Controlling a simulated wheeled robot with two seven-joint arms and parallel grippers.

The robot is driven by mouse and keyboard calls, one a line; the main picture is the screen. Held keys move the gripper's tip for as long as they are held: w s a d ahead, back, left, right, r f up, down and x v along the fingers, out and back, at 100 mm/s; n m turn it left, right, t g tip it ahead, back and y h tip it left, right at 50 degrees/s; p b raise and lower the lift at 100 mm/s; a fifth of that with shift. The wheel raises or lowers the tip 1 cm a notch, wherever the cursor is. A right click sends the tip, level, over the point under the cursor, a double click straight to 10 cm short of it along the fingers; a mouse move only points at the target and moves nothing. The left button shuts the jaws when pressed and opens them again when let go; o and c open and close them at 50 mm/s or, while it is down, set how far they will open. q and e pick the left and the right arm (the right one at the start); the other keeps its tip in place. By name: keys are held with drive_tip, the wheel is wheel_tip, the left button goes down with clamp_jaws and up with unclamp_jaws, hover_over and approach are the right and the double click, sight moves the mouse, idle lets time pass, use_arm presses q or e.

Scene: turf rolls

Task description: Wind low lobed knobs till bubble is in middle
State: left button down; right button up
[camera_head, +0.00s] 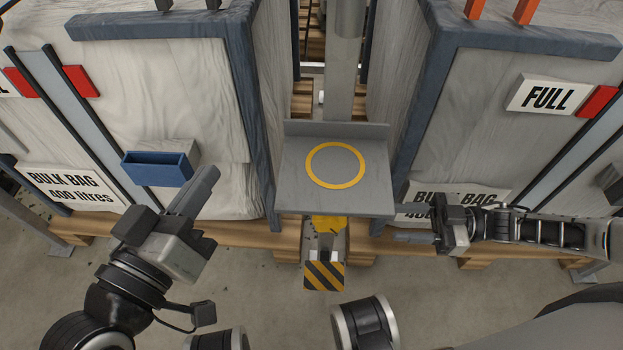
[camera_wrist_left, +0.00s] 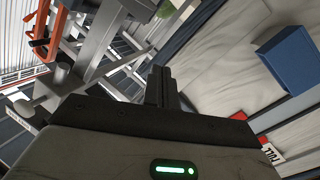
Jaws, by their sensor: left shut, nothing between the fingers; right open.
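No lobed knob and no bubble can be made out in either view. A grey plate (camera_head: 297,185) with a yellow ring (camera_head: 335,165) on it is at the middle of the head view, on a grey post. My left gripper (camera_head: 208,177) is shut and empty, left of the plate, in front of the left bulk bag. Its closed fingers also show in the left wrist view (camera_wrist_left: 163,82). My right gripper (camera_head: 400,214) is open and empty, close to the plate's right side.
Two bulk bags, left (camera_head: 165,75) and right (camera_head: 480,110), flank the plate on wooden pallets. A blue open box (camera_head: 157,170) sits on the left bag's front. A yellow-black striped block (camera_head: 324,276) is below the plate. Grey metal framework (camera_wrist_left: 95,45) fills the wrist view's upper left.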

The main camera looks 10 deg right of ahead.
sight(314, 218)
drive_tip(key=b+x, duration=0.2)
drive_tip(key=x, duration=1.2)
drive_tip(key=shift+a, duration=0.2)
use_arm(q)
drive_tip(key=shift+w+a+r+m+t+h, duration=0.2)
drive_tip(key=shift+w+r+m+t, duration=0.1)
drive_tip(key=shift+r+m+t, duration=0.3)
drive_tip(key=shift+w+a+r+m+t+h, duration=0.1)
drive_tip(key=shift+w+r+m+t+h, duration=0.2)
drive_tip(key=shift+r, duration=0.55)
drive_tip(key=shift+w+a+r+m+t+h, duration=0.1)
drive_tip(key=shift+w+r+m+t, duration=0.2)
drive_tip(key=shift+r+m+t, duration=0.3)
use_arm(e)
drive_tip(key=shift+x, duration=0.8)
use_arm(q)
drive_tip(key=shift+r, duration=0.1)
use_arm(e)
drive_tip(key=shift+c, duration=0.3)
clamp_jaws()
